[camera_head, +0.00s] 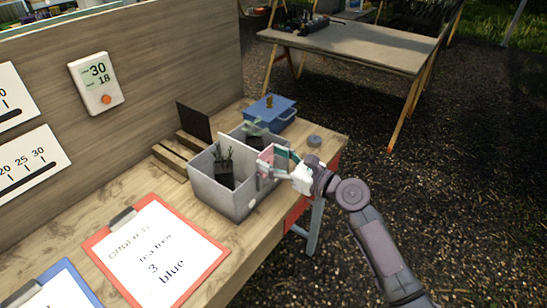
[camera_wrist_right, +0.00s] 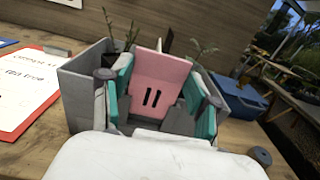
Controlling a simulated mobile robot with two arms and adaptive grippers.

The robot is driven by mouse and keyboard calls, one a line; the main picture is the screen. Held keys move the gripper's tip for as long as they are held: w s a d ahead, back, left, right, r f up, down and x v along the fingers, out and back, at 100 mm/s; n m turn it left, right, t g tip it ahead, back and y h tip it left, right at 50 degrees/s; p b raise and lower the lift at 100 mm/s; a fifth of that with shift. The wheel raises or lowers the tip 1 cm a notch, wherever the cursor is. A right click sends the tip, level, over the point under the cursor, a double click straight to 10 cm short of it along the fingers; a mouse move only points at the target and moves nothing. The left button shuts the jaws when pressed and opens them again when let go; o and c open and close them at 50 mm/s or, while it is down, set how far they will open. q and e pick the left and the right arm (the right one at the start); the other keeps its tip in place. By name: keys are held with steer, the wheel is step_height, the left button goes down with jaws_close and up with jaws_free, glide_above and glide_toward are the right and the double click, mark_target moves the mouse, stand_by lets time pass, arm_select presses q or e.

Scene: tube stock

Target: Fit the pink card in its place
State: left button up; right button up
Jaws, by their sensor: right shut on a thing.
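The pink card (camera_wrist_right: 158,80) has two dark slots or bars on its face. My right gripper (camera_wrist_right: 160,112) is shut on it, with teal-lined fingers on either side. In the head view the pink card (camera_head: 266,154) is partly hidden by the fingers of my right gripper (camera_head: 276,162). The card is at the right side of the grey box (camera_head: 238,203), which has small dark-potted plants in it. A pale divider (camera_head: 225,147) stands upright in the box. I cannot tell whether the card touches the box. My left gripper is not in view.
A dark panel (camera_head: 194,121) stands in a wooden holder (camera_head: 178,152) behind the box. A blue case (camera_head: 270,112) and a grey round piece (camera_head: 314,140) lie beyond it. Clipboards (camera_head: 155,250) lie on the bench at the front left. The bench's right edge is close to my arm.

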steer(key=o, duration=0.8)
steer(key=v, duration=1.2)
